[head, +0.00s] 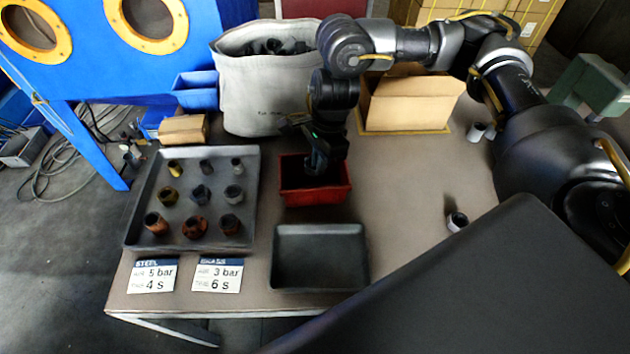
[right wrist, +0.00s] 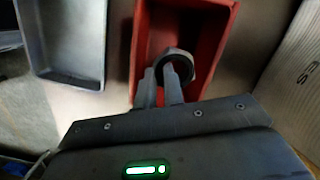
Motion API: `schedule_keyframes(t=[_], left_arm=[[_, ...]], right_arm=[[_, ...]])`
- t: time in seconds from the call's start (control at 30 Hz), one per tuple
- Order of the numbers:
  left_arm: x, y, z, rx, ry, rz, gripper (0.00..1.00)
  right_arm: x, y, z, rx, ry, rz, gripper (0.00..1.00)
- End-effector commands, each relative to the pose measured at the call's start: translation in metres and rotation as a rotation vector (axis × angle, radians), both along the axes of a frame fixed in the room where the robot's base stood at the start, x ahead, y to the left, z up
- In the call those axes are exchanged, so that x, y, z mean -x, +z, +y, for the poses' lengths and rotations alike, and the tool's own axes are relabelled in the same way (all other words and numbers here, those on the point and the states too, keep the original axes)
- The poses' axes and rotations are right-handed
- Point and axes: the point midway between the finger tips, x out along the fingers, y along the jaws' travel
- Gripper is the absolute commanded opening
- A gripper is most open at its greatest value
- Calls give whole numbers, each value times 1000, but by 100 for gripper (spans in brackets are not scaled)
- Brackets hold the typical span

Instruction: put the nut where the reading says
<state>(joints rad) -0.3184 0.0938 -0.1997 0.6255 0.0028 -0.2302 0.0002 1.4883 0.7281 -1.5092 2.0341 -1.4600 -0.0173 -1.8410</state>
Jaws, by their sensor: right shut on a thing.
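My right gripper (head: 318,168) reaches down into the red bin (head: 343,193) in the head view. In the right wrist view the gripper (right wrist: 161,72) is shut on a dark grey nut (right wrist: 190,62), held at the fingertips over the inside of the red bin (right wrist: 220,30). I cannot tell whether the nut touches the bin floor. The nut is hidden in the head view. One card (head: 152,276) reads STEEL, 5 bar, 4 s. The other card (head: 217,275) reads BRASS, 3 bar, 6 s. My left gripper is not in view.
A grey tray (head: 254,160) holds several nuts and fittings in rows. An empty dark tray (head: 320,229) stands in front of the red bin. A cloth bag (head: 255,95), an open cardboard box (head: 405,112) and a blue cabinet (head: 100,75) stand behind. Small cylinders (head: 457,220) stand right.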

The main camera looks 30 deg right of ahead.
Motion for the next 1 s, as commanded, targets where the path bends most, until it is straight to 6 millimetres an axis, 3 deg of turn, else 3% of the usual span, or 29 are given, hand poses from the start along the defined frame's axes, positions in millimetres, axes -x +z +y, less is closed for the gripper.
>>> schedule_keyframes(t=[0.17, 0.4, 0.63, 1.0], left_arm=[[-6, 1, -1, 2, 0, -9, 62], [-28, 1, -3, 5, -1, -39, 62], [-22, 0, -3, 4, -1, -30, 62], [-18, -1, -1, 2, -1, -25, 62]], right_arm=[[1, -30, 1, -1, 0, 4, 0], [0, -39, 1, 0, 1, 1, 0], [1, -72, 1, -1, 1, 4, 0], [0, -79, 1, 0, 1, 0, 0]])
